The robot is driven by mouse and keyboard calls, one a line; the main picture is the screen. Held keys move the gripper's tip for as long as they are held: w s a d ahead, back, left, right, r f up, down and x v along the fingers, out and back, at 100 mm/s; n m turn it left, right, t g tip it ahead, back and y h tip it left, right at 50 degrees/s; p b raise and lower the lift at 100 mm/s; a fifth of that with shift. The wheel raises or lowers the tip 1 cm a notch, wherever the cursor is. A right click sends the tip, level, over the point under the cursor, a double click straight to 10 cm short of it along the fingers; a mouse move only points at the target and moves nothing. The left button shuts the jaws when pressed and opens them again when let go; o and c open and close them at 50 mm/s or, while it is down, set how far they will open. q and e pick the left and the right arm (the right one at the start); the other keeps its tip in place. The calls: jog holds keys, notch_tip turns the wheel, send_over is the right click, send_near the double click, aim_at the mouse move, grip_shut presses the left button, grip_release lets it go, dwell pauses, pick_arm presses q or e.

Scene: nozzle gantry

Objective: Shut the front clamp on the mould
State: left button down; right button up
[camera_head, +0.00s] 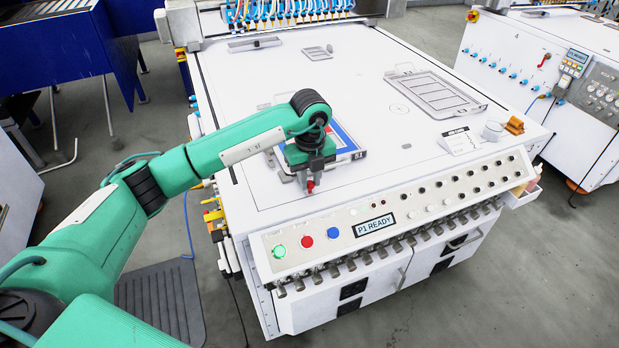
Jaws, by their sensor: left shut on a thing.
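The mould (350,143) lies flat on the left part of the white machine top, with a blue, white and red face; my left arm hides much of it. My left gripper (309,177) points down at the mould's front edge and is shut. A small red tip (310,187), which looks like the front clamp's handle, shows at its fingertips. The rest of the clamp is hidden by the gripper, so I cannot tell its angle. My right gripper is not in view.
A metal frame (436,94) lies on the right of the machine top. A white card (460,140) stands near the right front edge. The control panel (400,212) with buttons and a "P1 READY" display runs along the front. The middle of the top is clear.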

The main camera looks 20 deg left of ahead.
pick_arm(q)
jog(key=shift+r, duration=0.1)
jog(key=c, duration=1.3)
grip_release()
jog(key=shift+w, duration=0.1)
jog(key=shift+o, duration=0.2)
notch_tip(320, 180, up, 14)
jog(key=b, duration=0.1)
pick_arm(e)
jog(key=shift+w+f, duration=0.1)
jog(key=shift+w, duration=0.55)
pick_arm(q)
jog(key=shift+f, duration=0.2)
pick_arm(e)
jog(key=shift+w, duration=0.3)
